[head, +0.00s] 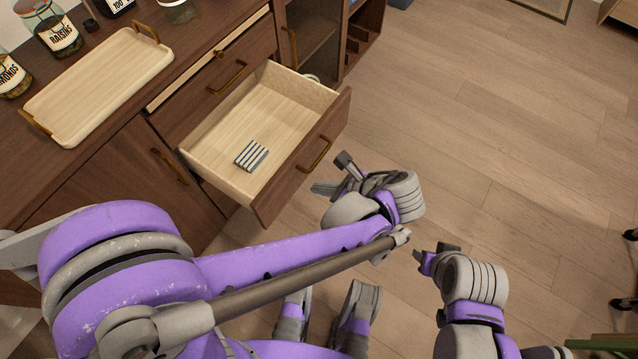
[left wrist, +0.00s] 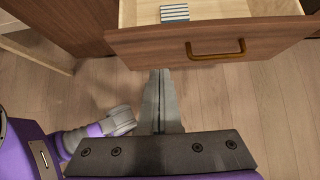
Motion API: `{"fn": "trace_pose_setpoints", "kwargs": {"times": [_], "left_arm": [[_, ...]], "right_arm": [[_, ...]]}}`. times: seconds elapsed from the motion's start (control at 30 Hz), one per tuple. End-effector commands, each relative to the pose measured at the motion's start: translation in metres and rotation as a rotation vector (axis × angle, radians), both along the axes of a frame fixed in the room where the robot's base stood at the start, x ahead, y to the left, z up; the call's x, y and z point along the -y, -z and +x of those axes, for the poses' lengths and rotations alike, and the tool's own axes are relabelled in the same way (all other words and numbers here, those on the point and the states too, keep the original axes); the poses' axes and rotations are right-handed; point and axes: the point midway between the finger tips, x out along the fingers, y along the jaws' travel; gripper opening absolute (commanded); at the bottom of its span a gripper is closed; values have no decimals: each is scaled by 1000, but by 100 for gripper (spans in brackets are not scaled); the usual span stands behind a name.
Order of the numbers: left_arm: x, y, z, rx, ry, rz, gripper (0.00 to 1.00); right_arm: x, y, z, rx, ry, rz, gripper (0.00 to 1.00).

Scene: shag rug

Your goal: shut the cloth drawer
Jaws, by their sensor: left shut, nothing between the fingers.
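The cloth drawer (head: 310,152) is pulled well out of the dark wood cabinet, with a pale interior and a brass handle (head: 314,155) on its front. A folded blue-and-white striped cloth (head: 252,155) lies inside; it also shows in the left wrist view (left wrist: 174,13). My left gripper (head: 320,187) is shut and empty, outside the drawer front. In the left wrist view its fingers (left wrist: 160,75) point at the front's lower edge, left of the handle (left wrist: 215,50); I cannot tell whether they touch. My right gripper (head: 432,255) hangs over the floor to the right; its jaw state is unclear.
A drawer above (head: 205,68) shows a narrow pale strip along its top. On the cabinet top are a wooden tray (head: 95,85) and several jars (head: 58,36). An open shelf section (head: 360,40) stands beyond the drawer. Wood floor (head: 500,130) is clear to the right.

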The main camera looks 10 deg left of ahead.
Motion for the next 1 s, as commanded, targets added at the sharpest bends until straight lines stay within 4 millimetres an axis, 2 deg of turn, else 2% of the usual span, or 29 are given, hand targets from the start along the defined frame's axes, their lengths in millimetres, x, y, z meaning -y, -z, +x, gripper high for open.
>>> {"fn": "trace_pose_setpoints", "kwargs": {"times": [0.03,0.33,0.43,0.6,1.0], "left_arm": [[-8,11,3,0,-4,0,0],[-51,56,18,2,-5,-2,0],[-67,52,23,2,-5,-2,0],[-81,51,29,1,-4,-3,0],[-85,51,31,1,-2,-3,0]], "right_arm": [[0,7,1,-2,0,0,45],[0,28,4,-9,0,0,45],[0,29,4,-9,0,0,45],[0,32,4,-10,0,0,45],[0,32,4,-10,0,0,45]]}}
